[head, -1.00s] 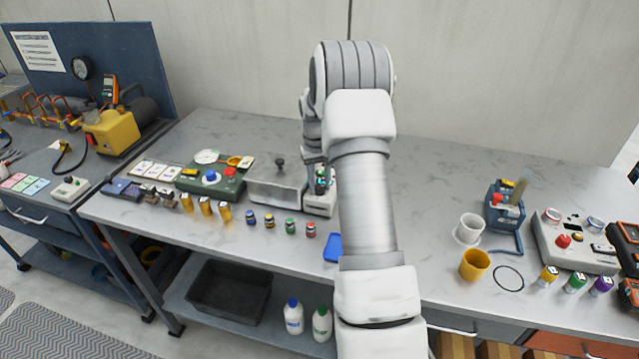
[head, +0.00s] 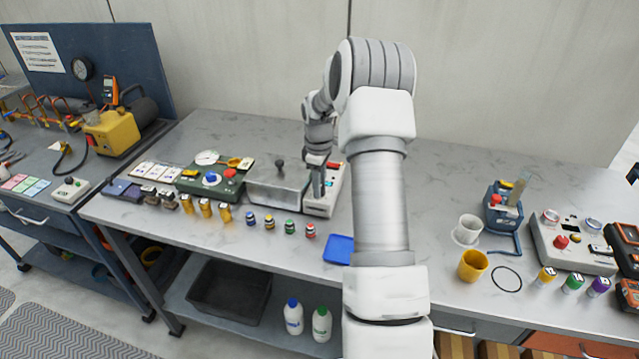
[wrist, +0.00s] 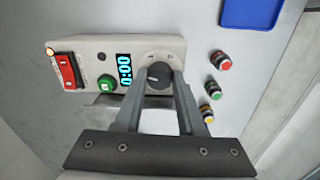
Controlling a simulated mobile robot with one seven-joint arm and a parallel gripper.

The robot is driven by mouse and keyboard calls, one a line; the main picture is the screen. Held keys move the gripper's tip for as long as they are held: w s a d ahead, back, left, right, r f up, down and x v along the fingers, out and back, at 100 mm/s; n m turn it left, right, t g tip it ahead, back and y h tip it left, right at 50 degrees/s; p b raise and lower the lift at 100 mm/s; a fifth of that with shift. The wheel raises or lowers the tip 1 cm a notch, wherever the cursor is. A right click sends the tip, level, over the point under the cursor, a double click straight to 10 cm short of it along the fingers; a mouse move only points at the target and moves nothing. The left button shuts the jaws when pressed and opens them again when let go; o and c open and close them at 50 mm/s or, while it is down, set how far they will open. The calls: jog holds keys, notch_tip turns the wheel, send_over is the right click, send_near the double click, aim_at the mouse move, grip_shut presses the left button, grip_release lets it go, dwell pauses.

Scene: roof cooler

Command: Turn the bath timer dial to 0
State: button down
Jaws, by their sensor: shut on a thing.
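The bath timer dial (wrist: 159,72) is a dark round knob on a pale scale plate, on the light-grey control box (wrist: 90,48) in the wrist view. My gripper (wrist: 158,83) is shut on the dial, one finger on each side of it. The fingers cover part of the scale, and I cannot read the pointer's exact mark. The display (wrist: 125,70) beside it shows 0:00 in blue. In the head view the control box (head: 337,182) stands right of the metal bath (head: 272,196), with my gripper (head: 318,194) over its front; the dial is hidden there.
A green button (wrist: 107,83) and a red switch (wrist: 66,70) sit on the box near the dial. Several small capped bottles (head: 270,222) stand in front of the bath. A blue tray (head: 338,249) lies in front of the box.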

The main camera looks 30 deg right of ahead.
jog(key=shift+n, duration=1.6)
jog(key=shift+n+p, duration=0.3)
jog(key=c, duration=0.5)
grip_release()
jog(key=shift+r, duration=0.1)
notch_tip(320, 180, up, 17)
jog(key=shift+s+a+r, duration=0.15)
jog(key=shift+s+a, duration=0.05)
jog(key=shift+s, duration=0.1)
